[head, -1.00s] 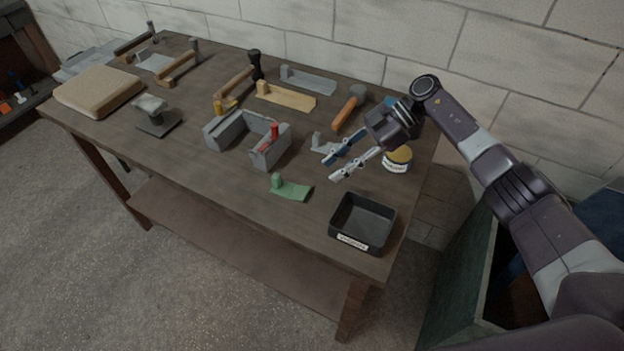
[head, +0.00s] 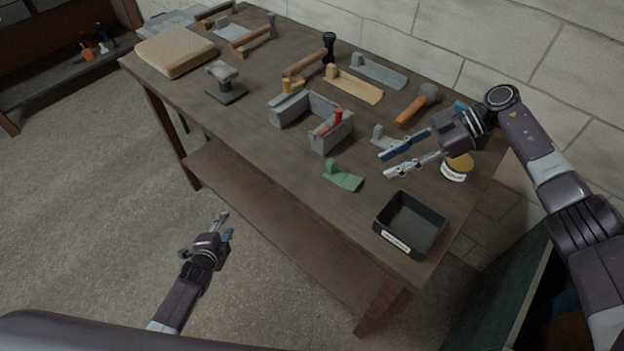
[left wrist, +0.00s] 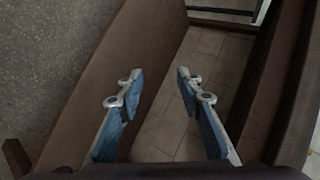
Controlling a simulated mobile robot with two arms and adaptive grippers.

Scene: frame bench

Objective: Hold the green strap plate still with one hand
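The green strap plate (head: 345,180) lies on the bench top near its front edge, with a small upright block at its left end. Nothing touches it. My left gripper (head: 225,226) is in front of the bench, over the floor, below and left of the plate. In the left wrist view its two fingers (left wrist: 155,85) are spread apart with nothing between them. My right gripper (head: 385,165) is open and empty above the bench, right of the plate. The plate is not visible in the left wrist view.
A black tray (head: 408,224) stands at the bench's front right corner. A grey U-shaped fixture (head: 329,135) with red and yellow parts stands behind the plate. A grey bracket (head: 384,139) and a yellow-topped tin (head: 457,168) are near my right gripper. The bench front left of the plate is clear.

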